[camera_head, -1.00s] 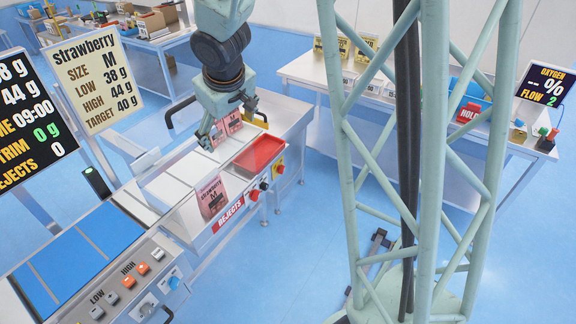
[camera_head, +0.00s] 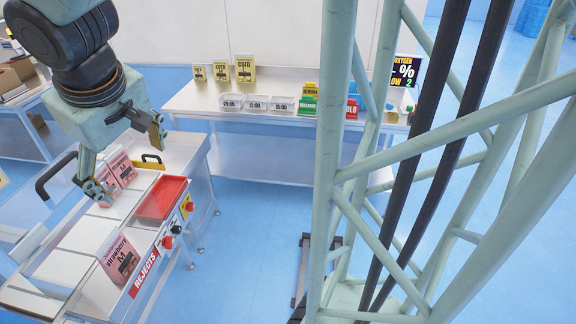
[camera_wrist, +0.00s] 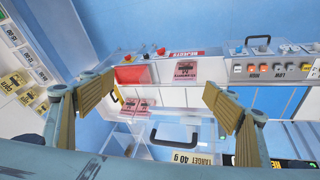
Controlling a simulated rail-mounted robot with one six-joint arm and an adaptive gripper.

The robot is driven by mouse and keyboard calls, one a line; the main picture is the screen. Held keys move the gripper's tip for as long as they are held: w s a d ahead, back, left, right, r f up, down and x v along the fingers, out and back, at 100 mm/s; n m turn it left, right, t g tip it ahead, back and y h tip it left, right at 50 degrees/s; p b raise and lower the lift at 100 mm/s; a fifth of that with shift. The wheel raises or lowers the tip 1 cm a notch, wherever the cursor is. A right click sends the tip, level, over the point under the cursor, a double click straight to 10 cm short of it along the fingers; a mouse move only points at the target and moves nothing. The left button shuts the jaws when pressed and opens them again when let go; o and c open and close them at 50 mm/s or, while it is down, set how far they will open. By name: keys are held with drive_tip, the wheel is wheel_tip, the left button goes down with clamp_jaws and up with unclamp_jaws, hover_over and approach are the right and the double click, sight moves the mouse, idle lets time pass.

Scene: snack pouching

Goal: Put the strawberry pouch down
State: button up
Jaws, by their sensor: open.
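Several pink strawberry pouches stand on the white checkweigher. One strawberry pouch (camera_head: 118,260) stands near the REJECTS label; it also shows in the wrist view (camera_wrist: 184,70). Two more strawberry pouches (camera_head: 122,167) stand close together, left of the red tray (camera_head: 162,198); they show small between my fingers in the wrist view (camera_wrist: 137,105). My gripper (camera_head: 131,168) is open and empty, its fingers spread wide above this pair. One finger partly hides the nearer pouch of the pair in the head view. In the wrist view, my gripper (camera_wrist: 160,105) is clear of every pouch.
A back table (camera_head: 285,120) holds yellow corn pouches (camera_head: 245,69) and white labelled bins (camera_head: 230,101). Red and dark knobs (camera_head: 167,242) sit on the machine's front edge. A black handle (camera_head: 55,175) stands at its left. Blue floor lies clear between machine and table.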

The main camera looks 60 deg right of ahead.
drive_tip(key=s+a+r, duration=0.2)
drive_tip(key=s, duration=0.6)
drive_tip(key=s+a+r+y, duration=0.1)
drive_tip(key=s+a+r, duration=0.1)
drive_tip(key=s, duration=0.7)
drive_tip(key=s+a+r+y, duration=0.1)
drive_tip(key=s+a+r, duration=0.2)
drive_tip(key=s, duration=0.5)
drive_tip(key=shift+s+r+m, duration=0.15)
drive_tip(key=shift+r+m, duration=0.1)
drive_tip(key=shift+m, duration=0.15)
drive_tip(key=shift+c, duration=0.9)
